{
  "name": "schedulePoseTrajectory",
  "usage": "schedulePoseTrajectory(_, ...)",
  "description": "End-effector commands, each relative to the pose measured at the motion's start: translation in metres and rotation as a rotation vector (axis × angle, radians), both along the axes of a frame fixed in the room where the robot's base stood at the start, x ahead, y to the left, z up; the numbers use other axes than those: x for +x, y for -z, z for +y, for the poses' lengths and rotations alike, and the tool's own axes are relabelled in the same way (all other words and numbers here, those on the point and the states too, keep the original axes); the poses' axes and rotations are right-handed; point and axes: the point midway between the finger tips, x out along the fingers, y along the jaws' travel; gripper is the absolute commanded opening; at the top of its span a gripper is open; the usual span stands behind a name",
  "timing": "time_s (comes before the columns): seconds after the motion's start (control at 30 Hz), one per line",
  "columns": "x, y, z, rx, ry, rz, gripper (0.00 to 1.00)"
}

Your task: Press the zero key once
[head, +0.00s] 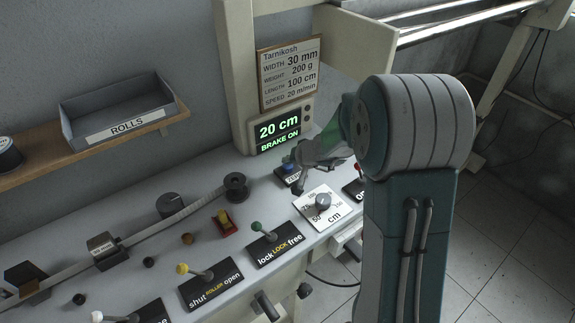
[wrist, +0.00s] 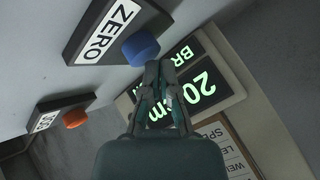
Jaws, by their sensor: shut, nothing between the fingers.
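The zero key is a blue round button (head: 288,168) on a dark block beside the display; my gripper partly covers its label in the head view. In the wrist view the blue button (wrist: 140,48) sits at the edge of the block labelled ZERO (wrist: 110,30). My gripper (wrist: 160,68) is shut and empty. Its fingertips appear just beside the button in the wrist view; I cannot tell whether they touch it. In the head view my gripper (head: 300,178) hangs over the key's block from the right. The display (head: 278,130) reads "20 cm" and "BRAKE ON".
A dial on a white plate (head: 323,203) stands in front of the key. A red button (head: 358,167) is to the right, partly behind my arm. An orange button (wrist: 75,118) shows in the wrist view. Levers (head: 263,232) line the bench's front edge.

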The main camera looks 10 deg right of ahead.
Motion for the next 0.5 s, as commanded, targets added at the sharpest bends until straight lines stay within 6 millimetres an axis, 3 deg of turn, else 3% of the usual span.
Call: schedulePoseTrajectory(0.5,-0.0002,0.0060,0.0001,0.001,0.000,0.001,0.00)
